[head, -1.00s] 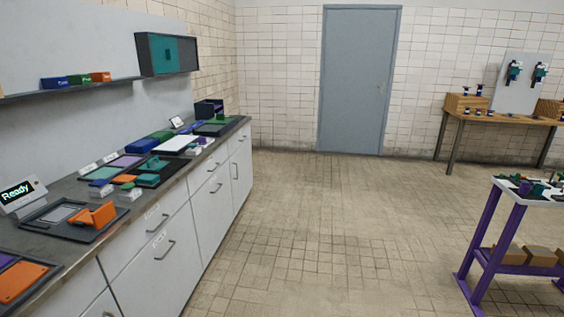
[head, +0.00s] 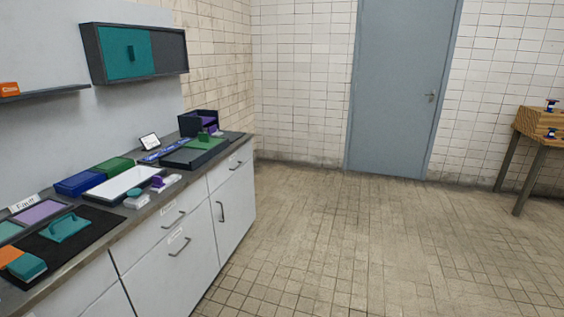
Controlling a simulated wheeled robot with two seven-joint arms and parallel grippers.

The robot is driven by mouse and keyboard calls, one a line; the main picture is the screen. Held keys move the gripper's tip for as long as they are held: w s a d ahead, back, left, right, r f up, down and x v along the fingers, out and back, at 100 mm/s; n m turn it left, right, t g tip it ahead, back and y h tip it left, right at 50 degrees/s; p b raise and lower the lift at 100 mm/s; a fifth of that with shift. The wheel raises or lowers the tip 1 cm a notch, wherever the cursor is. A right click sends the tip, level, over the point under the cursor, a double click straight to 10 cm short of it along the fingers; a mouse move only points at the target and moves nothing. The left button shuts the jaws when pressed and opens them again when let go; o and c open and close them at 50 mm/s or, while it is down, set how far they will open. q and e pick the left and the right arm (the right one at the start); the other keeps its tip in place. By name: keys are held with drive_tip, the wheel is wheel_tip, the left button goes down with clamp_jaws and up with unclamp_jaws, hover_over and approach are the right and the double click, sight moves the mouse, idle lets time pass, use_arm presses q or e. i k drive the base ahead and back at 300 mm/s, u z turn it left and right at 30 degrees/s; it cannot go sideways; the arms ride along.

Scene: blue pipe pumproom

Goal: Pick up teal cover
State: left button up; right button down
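A teal piece with a raised grip (head: 66,227) lies on a black mat (head: 92,237) on the counter at the lower left. A smaller teal block (head: 27,266) sits near the mat's left corner, beside an orange piece. A teal panel with a dark handle (head: 115,52) covers the left part of the dark wall cabinet (head: 168,52). I cannot tell from the picture which of these is the teal cover. Neither of my grippers is in view.
The counter (head: 150,207) runs along the left wall. It bears a white tray (head: 125,184), blue (head: 80,182) and green (head: 113,165) boxes and a dark bin (head: 198,122). The tiled floor is clear up to the grey door (head: 403,85). A wooden table (head: 541,140) stands far right.

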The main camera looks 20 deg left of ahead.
sight(62, 228)
drive_tip(key=u, duration=0.25)
drive_tip(key=i, duration=1.6)
drive_tip(key=u, duration=1.55)
drive_tip(key=i, duration=1.05)
drive_tip(key=u, duration=1.05)
